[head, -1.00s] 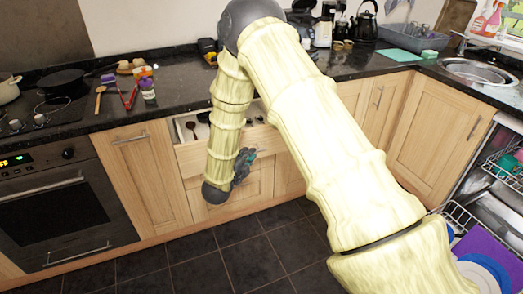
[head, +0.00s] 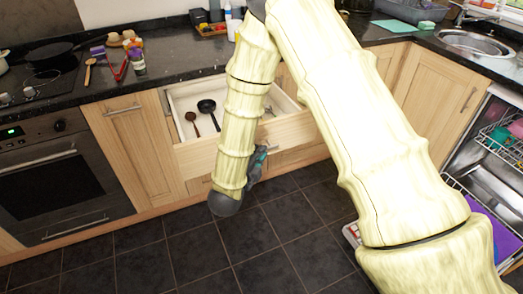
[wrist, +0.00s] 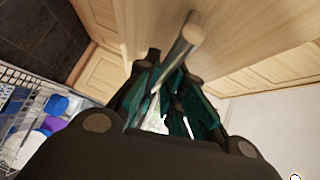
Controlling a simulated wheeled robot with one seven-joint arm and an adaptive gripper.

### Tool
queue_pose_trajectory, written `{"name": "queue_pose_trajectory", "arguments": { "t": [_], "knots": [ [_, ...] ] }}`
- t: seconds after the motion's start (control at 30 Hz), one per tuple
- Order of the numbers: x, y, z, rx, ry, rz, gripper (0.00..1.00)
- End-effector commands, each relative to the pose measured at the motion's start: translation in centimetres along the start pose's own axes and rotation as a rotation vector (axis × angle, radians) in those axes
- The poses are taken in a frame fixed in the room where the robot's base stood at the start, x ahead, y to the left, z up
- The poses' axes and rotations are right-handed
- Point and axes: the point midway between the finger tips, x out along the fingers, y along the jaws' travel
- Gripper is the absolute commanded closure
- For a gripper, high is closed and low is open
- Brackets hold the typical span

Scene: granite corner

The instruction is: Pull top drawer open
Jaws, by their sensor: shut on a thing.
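The top drawer (head: 200,156) stands well out from the cabinet, with its white inside showing. A dark ladle (head: 208,108) and a brown spoon (head: 192,120) lie in it. My gripper (head: 258,160) is at the drawer's front, partly hidden behind my arm in the head view. In the wrist view the bar handle (wrist: 182,42) runs along the wooden drawer front towards my gripper (wrist: 165,100). The fingers are shut on the handle; the exact contact is partly hidden between them.
An open dishwasher with racks (head: 500,150) stands at the right. The oven (head: 60,180) is at the left. Dark floor tiles (head: 190,255) in front of the drawer are clear. The counter (head: 180,75) holds a pan, bottles and utensils.

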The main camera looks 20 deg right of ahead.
Motion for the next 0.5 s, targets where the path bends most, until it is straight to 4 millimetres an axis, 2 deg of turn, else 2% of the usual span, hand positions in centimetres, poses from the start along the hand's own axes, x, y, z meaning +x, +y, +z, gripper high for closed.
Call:
{"name": "queue_pose_trajectory", "arguments": {
  "t": [0.3, 0.33, 0.4, 0.43, 0.5],
  "knots": [
    [-0.16, 0.07, 0.21, 0.0, -0.004, 0.002, 1.0],
    [-0.16, 0.07, 0.21, 0.0, -0.004, 0.002, 0.86],
    [-0.15, 0.07, 0.2, 0.0, -0.004, 0.001, 0.73],
    [-0.13, 0.06, 0.18, 0.0, -0.003, 0.001, 0.68],
    [-0.1, 0.05, 0.13, 0.0, -0.002, 0.001, 0.68]
  ]
}}
